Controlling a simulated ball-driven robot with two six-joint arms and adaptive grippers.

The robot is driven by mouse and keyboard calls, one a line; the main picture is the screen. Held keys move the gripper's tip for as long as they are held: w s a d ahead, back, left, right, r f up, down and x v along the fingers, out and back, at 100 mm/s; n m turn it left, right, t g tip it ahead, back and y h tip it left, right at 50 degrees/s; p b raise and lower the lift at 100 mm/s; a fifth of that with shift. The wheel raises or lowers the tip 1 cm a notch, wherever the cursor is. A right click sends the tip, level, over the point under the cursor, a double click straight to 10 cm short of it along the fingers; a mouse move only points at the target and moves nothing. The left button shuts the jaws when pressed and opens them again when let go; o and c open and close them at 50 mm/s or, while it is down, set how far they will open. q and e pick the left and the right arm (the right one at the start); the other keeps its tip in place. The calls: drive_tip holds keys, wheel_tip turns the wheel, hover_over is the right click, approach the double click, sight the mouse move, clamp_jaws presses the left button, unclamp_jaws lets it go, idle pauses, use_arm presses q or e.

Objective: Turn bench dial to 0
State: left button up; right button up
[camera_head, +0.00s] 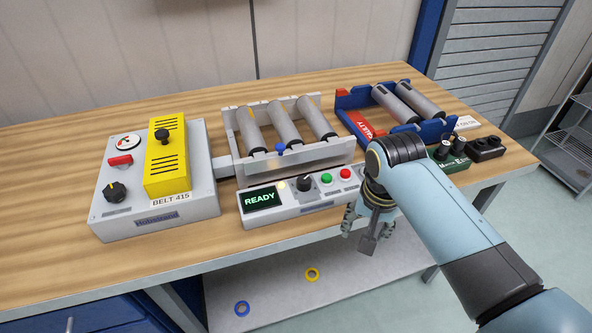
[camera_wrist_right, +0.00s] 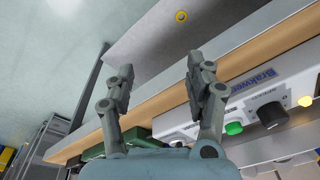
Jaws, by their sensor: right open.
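A black dial (camera_head: 304,182) sits on the white control panel (camera_head: 285,207), between a READY screen (camera_head: 263,199) and green and red buttons. The dial also shows in the right wrist view (camera_wrist_right: 271,114), on the right. Another black dial (camera_head: 115,192) is on the grey BELT 415 box (camera_head: 200,200) at the left. My left gripper is out of view.
A roller rack (camera_head: 300,162) stands behind the panel. A blue tray (camera_head: 437,129) with rollers and a green box (camera_head: 447,164) with black knobs are at the right. The bench's front left is clear.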

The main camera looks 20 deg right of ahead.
sight(304, 179)
drive_tip(key=w+a+r, duration=0.1)
drive_tip(key=w, duration=0.1)
drive_tip(key=w+a+r+m, duration=0.1)
drive_tip(key=w+r, duration=0.1)
drive_tip(key=w+a+r+m+p, duration=0.1)
drive_tip(key=w, duration=0.2)
drive_tip(key=shift+a+r+g, duration=0.15)
drive_tip(key=shift+g, duration=0.25)
drive_tip(key=w+a+r+m+p, duration=0.2)
drive_tip(key=w+a+r+m, duration=0.25)
drive_tip(key=w+r, duration=0.35)
drive_tip(key=shift+n+g, duration=0.25)
drive_tip(key=shift+g, duration=0.15)
drive_tip(key=f, duration=0.3)
drive_tip(key=f+b, duration=0.1)
drive_tip(key=f, duration=0.2)
drive_tip(key=f+b, duration=0.1)
drive_tip(key=f, duration=0.2)
drive_tip(key=shift+s+a+f, duration=0.15)
drive_tip(key=shift+s+a, duration=0.25)
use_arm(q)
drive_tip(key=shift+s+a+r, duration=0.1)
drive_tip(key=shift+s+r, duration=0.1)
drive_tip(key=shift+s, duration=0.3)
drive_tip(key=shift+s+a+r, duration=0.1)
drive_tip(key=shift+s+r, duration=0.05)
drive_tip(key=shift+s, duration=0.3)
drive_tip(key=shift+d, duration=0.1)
use_arm(e)
clamp_jaws()
